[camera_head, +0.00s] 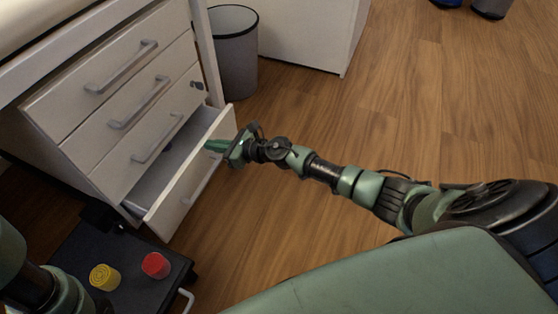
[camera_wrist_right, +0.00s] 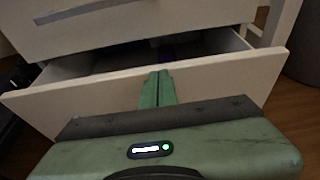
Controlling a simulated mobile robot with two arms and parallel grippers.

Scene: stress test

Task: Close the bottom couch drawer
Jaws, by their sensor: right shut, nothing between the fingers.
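The bottom couch drawer (camera_head: 192,178) is pulled out from the white drawer unit, with its front standing away from the cabinet. Its front panel also shows in the right wrist view (camera_wrist_right: 225,82), with the dark drawer inside behind it. My right gripper (camera_head: 210,146) is shut and empty. Its green fingers (camera_wrist_right: 157,88) point at the drawer front and reach its top edge. I cannot tell whether they touch it. The drawers above (camera_head: 110,123) look closed.
A grey bin (camera_head: 236,60) stands behind the drawer unit, beside a white cabinet (camera_head: 305,35). A low dark step (camera_head: 125,270) with a red and a yellow object lies in front at the left. Wooden floor is clear to the right.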

